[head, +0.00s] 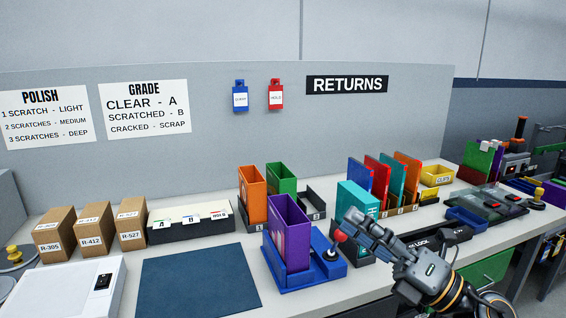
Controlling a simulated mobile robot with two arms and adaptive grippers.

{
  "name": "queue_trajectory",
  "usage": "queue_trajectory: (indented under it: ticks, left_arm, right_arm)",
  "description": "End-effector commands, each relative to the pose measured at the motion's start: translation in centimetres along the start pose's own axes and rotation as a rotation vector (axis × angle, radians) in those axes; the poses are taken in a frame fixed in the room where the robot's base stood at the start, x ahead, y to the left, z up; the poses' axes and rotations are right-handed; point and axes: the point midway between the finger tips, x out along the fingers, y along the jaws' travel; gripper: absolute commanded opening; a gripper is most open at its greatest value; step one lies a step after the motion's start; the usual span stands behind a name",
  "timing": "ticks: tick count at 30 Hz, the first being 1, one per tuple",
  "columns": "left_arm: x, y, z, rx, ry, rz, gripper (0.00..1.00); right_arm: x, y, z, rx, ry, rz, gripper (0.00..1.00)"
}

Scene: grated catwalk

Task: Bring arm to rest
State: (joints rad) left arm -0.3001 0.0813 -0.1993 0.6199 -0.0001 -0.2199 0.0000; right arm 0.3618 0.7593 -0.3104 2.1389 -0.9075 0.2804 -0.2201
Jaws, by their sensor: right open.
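My right gripper (352,226) reaches in from the lower right with its fingers pointing up and left, over the bench. It is open, and I see nothing held in it. A purple case (288,230) stands upright in that fixture. My left gripper is not in view.
A teal case (356,205) stands just behind the right gripper. Orange (252,194) and green cases stand farther back. Cardboard boxes (57,234) and a white device (68,288) are at left. The dark blue mat (199,280) is bare.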

Motion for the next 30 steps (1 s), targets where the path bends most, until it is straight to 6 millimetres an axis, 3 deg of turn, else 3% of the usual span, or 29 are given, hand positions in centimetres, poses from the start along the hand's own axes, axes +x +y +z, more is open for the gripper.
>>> queue_trajectory:
  ticks: [4,7,11,15,21,30]
  left_arm:
    - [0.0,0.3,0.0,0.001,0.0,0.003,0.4]
    - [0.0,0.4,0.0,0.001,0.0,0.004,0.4]
    - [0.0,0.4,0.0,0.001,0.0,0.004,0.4]
    - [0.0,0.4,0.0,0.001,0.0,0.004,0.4]
    - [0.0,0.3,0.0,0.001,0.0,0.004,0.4]
    - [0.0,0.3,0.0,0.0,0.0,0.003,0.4]
  right_arm:
    - [-3.5,-4.1,2.0,0.431,-0.418,-0.058,0.54]
    - [-8.0,-8.9,1.7,0.713,-0.699,-0.162,0.54]
    - [-15.0,-14.8,-2.2,1.035,-1.027,-0.351,0.54]
    - [-22.1,-18.6,-9.2,1.307,-1.311,-0.584,0.54]
    - [-29.1,-19.1,-19.0,1.561,-1.582,-0.89,0.54]
    - [-34.6,-15.8,-28.9,1.76,-1.798,-1.239,0.54]
